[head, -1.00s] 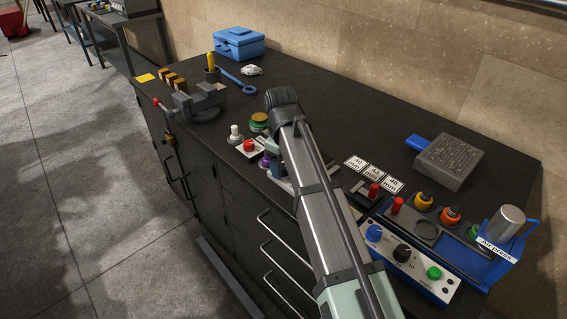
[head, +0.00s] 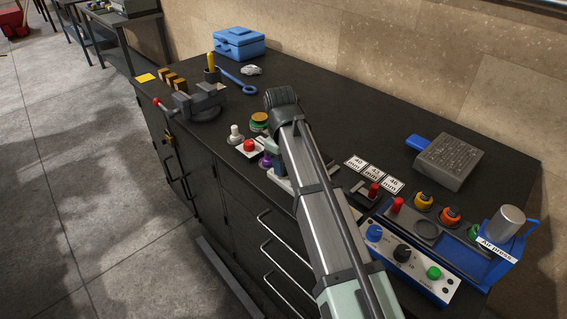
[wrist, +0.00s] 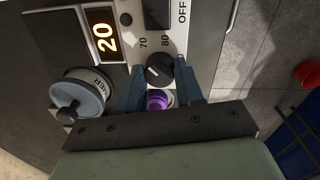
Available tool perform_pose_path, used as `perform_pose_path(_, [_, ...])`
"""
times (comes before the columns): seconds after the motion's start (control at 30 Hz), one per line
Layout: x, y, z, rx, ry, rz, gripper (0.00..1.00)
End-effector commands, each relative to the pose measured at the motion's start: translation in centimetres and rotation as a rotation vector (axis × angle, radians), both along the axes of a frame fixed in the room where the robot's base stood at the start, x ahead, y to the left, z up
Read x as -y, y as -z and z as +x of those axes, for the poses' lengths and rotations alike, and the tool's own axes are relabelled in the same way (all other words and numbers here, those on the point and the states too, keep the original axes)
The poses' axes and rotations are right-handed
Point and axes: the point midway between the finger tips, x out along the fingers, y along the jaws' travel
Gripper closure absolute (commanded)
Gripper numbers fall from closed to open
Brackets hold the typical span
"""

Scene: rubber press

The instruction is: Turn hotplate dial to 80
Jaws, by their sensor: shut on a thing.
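The hotplate dial (wrist: 159,68) is a small black knob with a white mark. It shows in the wrist view, with the printed labels 70 and 80 beyond it and OFF farther right. The exact heading of the mark is hard to read. My gripper (wrist: 160,74) has its two blue-grey fingers on either side of the dial and is shut on it. An orange display (wrist: 104,35) beside it reads 20. A purple knob (wrist: 158,100) sits between the fingers, nearer the palm. In the head view my arm hides the dial and the fingertips.
A grey-blue round knob (wrist: 77,100) is close left of the fingers. In the head view, a red button (head: 248,145) stands left of my arm, and number cards (head: 374,173) and the blue press (head: 500,240) lie right. A vise (head: 200,101) stands farther back.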

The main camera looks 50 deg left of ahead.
Motion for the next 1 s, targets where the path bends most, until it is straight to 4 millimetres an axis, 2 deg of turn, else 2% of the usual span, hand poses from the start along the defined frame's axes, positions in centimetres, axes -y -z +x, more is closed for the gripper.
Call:
perform_pose_path(0.27, [-0.06, -0.01, -0.01, 0.001, 0.183, -0.001, 0.94])
perform_pose_path(1.0, [-0.19, -0.01, -0.04, 0.001, 0.829, -0.001, 0.94])
